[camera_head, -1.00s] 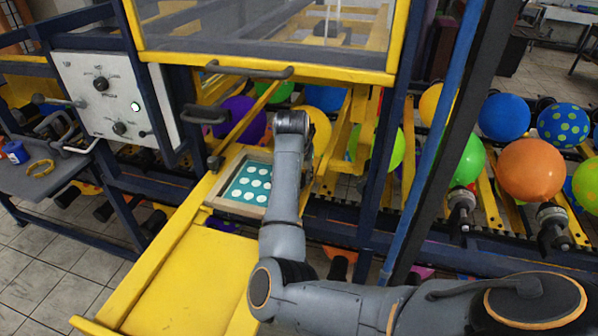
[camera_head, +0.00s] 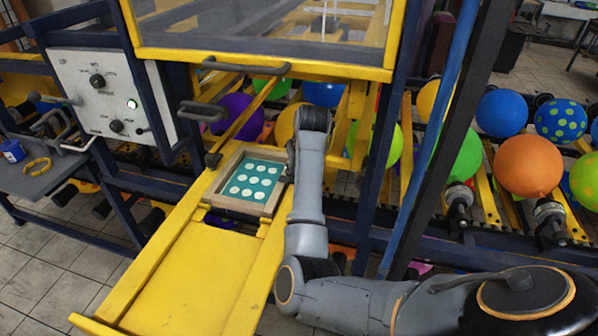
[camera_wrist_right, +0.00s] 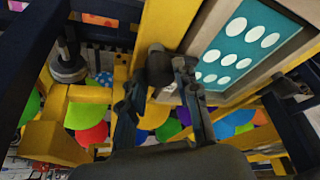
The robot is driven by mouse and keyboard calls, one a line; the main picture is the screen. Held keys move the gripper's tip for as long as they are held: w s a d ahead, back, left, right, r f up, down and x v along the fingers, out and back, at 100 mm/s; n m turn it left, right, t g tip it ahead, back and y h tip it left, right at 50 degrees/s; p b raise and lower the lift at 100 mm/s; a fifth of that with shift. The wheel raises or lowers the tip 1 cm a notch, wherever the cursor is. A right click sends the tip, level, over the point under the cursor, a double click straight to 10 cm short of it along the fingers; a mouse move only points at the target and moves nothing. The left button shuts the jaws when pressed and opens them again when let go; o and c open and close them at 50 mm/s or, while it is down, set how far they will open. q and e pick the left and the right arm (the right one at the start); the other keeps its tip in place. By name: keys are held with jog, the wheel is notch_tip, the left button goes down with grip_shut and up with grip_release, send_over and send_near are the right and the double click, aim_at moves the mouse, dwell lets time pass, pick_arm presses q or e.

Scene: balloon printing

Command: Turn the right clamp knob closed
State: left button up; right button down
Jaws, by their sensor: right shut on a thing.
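The right clamp knob (camera_wrist_right: 159,66) is a dark knob on the yellow rail beside the screen frame in the right wrist view. My right gripper (camera_wrist_right: 160,82) is shut on it, with one finger on each side. In the head view my right forearm and wrist hide most of the knob and the fingers. The wooden screen frame (camera_head: 275,205) lies flat between the yellow rails, holding a teal screen (camera_head: 254,182) with white dots. A dark left clamp knob (camera_head: 213,160) stands at the frame's left side. My left gripper is not in view.
A yellow-framed clear guard (camera_head: 260,65) with a dark handle (camera_head: 250,68) rises behind the frame. A control panel (camera_head: 112,95) stands at left. Blue posts and several balloons, one orange (camera_head: 528,166), lie at right. The yellow tray (camera_head: 190,280) in front is bare.

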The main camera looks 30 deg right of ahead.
jog(key=c, duration=1)
grip_release()
jog(key=v, duration=1.2)
jog(key=shift+w, duration=0.1)
jog(key=shift+f, duration=0.2)
